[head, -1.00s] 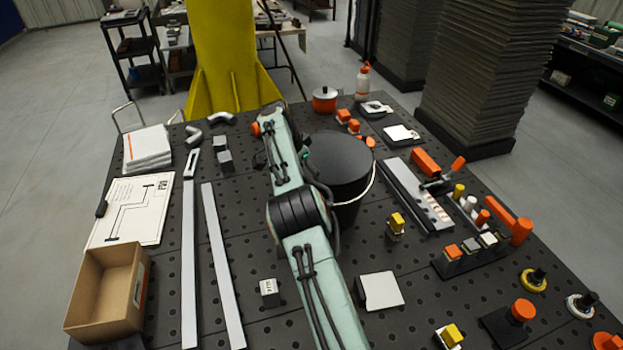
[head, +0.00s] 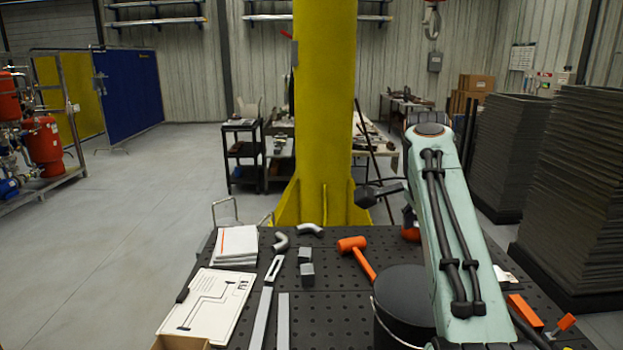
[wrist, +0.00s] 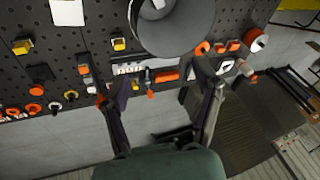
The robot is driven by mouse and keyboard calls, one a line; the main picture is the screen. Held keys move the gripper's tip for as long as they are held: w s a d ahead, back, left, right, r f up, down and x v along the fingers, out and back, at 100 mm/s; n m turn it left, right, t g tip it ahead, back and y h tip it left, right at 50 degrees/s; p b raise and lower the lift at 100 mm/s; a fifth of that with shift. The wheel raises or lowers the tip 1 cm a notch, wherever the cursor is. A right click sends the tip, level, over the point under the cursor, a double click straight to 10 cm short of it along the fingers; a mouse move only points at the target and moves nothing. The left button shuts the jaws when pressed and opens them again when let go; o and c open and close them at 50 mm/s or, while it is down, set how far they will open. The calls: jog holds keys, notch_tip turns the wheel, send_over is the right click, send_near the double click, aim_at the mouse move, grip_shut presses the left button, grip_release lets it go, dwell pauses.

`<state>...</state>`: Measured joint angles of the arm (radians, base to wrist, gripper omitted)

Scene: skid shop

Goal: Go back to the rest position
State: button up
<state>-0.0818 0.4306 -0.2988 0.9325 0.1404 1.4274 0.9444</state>
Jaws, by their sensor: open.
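My gripper shows in the wrist view (wrist: 162,82), with its two dark fingers spread apart and nothing between them. It hangs above the far part of the perforated table, with the table and floor below. In the head view my arm stands raised at the right, over the table. A dark end part of it sticks out to the left, too small to tell its fingers. A black bucket (head: 404,300) stands on the table (head: 335,325) beside my arm, partly hidden by it. It also shows in the wrist view (wrist: 175,28), close to the gripper.
An orange mallet (head: 357,258) lies left of the bucket. A paper stack (head: 235,247), a drawing sheet (head: 208,302) and metal strips lie at left. A yellow column (head: 325,110) stands behind the table. Orange-topped parts and a small pot (wrist: 258,40) show in the wrist view.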

jog(key=s+a+f+n+y, duration=0.1)
jog(key=s+a+n, duration=0.15)
jog(key=s, duration=0.75)
jog(key=s+a+f+n+y, duration=0.1)
jog(key=s+a+f+n, duration=0.15)
jog(key=s, duration=0.65)
jog(key=s+a+f+n+g, duration=0.2)
jog(key=s+f+n, duration=0.3)
jog(key=s+f, duration=0.2)
jog(key=s+a+f+n+g+y, duration=0.1)
jog(key=s+a+f+n+g, duration=0.1)
jog(key=s+f+n, duration=0.3)
notch_tip(320, 180, down, 2)
jog(key=s, duration=0.2)
jog(key=shift+s+a+f+n, duration=0.2)
jog(key=shift+s+a+n, duration=0.1)
jog(key=shift+a, duration=0.05)
